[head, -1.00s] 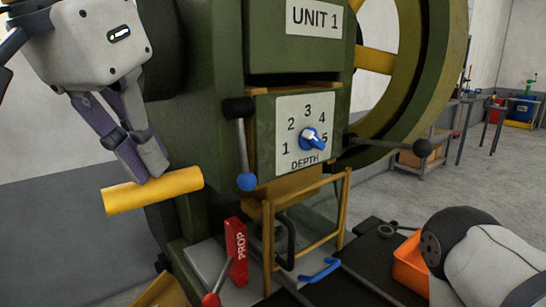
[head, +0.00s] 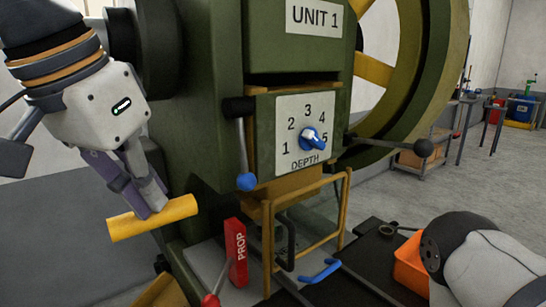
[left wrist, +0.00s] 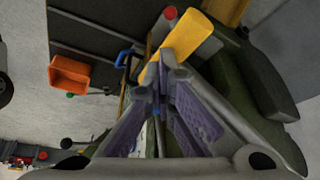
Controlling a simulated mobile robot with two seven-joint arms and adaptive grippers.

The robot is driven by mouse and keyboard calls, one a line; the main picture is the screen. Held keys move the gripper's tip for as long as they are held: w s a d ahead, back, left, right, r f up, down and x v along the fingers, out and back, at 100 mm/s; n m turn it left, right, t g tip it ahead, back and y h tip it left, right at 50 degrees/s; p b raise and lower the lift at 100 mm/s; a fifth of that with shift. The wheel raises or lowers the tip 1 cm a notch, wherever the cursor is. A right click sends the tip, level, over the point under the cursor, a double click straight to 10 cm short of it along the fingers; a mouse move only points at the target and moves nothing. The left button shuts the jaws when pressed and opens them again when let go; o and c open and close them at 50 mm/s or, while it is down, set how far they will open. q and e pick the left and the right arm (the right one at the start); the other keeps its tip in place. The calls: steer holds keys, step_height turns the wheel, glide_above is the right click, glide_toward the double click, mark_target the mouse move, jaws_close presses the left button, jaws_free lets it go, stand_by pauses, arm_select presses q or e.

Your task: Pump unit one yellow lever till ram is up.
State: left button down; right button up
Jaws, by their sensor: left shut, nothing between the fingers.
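The yellow lever (head: 153,218) is a thick bar at the left of the green unit one press (head: 215,110). My left gripper (head: 150,208) is shut and empty, its fingertips at the top of the lever, seeming to press on it. In the left wrist view the shut fingertips (left wrist: 166,60) sit by the yellow lever (left wrist: 190,38). The ram (head: 285,187) appears as a yellowish block under the depth panel; its exact height is hard to tell. My right gripper's fingers are not visible.
A red PROP block (head: 236,252) stands on the press base. A blue-tipped lever (head: 246,181), a depth dial (head: 313,139) and a yellow guard frame (head: 345,205) are on the front. An orange bin (head: 410,262) sits at the lower right.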

arm_select(q)
steer(key=f, duration=0.1)
steer(key=w+a+f, duration=0.1)
steer(key=f, duration=0.1)
steer(key=w+f, duration=0.1)
steer(key=shift+w+a+f, duration=0.2)
steer(key=shift+a+f, duration=0.1)
steer(key=shift+a, duration=0.05)
steer(key=shift+w+a+f, duration=0.15)
steer(key=shift+f, duration=0.15)
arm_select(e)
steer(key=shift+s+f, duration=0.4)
